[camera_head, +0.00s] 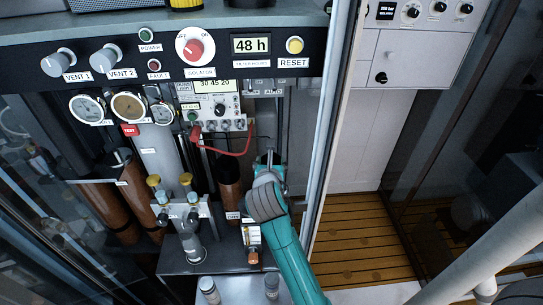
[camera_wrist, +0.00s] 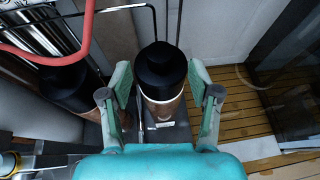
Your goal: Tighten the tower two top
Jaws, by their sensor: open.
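In the wrist view a brown tower with a black stepped top (camera_wrist: 160,68) stands upright between the two fingers of my gripper (camera_wrist: 160,82). The gripper is open, with one finger on each side of the tower and small gaps showing. The tower's label (camera_wrist: 165,124) is too small to read, so I cannot tell its number. A second brown tower with a black top (camera_wrist: 72,84) stands to its left, outside the fingers. In the head view my gripper (camera_head: 270,162) hides most of the tower beside it; the brown tower (camera_head: 229,186) to its left shows.
A red hose (camera_wrist: 45,58) arcs across the upper left of the wrist view. In the head view gauges (camera_head: 128,106) and a valve block (camera_head: 183,210) stand left of my arm. A pale upright post (camera_head: 326,130) is close on the right, with wooden floor (camera_head: 350,230) beyond.

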